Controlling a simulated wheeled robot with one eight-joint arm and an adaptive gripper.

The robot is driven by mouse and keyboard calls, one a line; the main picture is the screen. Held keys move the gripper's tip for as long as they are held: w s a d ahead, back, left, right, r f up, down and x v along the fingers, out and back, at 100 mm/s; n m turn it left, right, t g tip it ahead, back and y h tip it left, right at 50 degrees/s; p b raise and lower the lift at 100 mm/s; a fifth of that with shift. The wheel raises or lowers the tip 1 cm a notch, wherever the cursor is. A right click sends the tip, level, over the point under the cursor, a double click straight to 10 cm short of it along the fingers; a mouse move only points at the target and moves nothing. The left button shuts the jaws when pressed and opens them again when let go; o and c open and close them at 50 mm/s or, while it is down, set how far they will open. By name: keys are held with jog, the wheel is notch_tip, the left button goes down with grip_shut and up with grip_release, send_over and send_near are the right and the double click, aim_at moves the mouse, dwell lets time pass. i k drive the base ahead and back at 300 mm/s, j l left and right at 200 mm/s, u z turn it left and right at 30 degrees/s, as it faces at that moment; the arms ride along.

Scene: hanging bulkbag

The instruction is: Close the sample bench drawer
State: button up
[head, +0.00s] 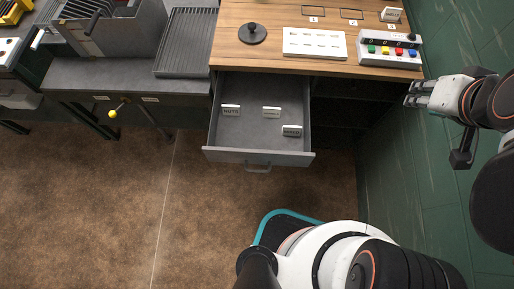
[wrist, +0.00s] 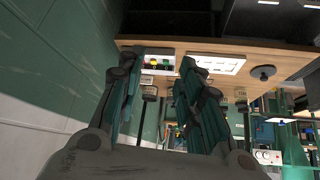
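The sample bench drawer (head: 232,155) is pulled well out from under the wooden bench top, in the middle of the head view. Its grey handle (head: 258,168) is on the front panel, and several small white labelled blocks lie inside. My gripper (head: 408,94) is at the right, beside the green wall and to the right of the drawer, apart from it. In the wrist view its two dark fingers (wrist: 160,65) stand spread with nothing between them. The drawer is not clearly seen in the wrist view.
The wooden bench top (head: 275,20) carries a button box (head: 390,50), a white panel (head: 315,43) and a round black knob (head: 252,33). The green wall (head: 400,190) closes off the right side. The brown floor (head: 90,210) in front and left is clear.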

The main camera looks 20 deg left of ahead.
aim_at(250, 137)
jog(key=u, duration=1.55)
jog(key=k+u, duration=0.15)
jog(key=u, duration=0.25)
jog(key=k+j+u, duration=0.1)
jog(key=u, duration=0.35)
jog(key=k+j+u, duration=0.1)
jog(key=u, duration=0.3)
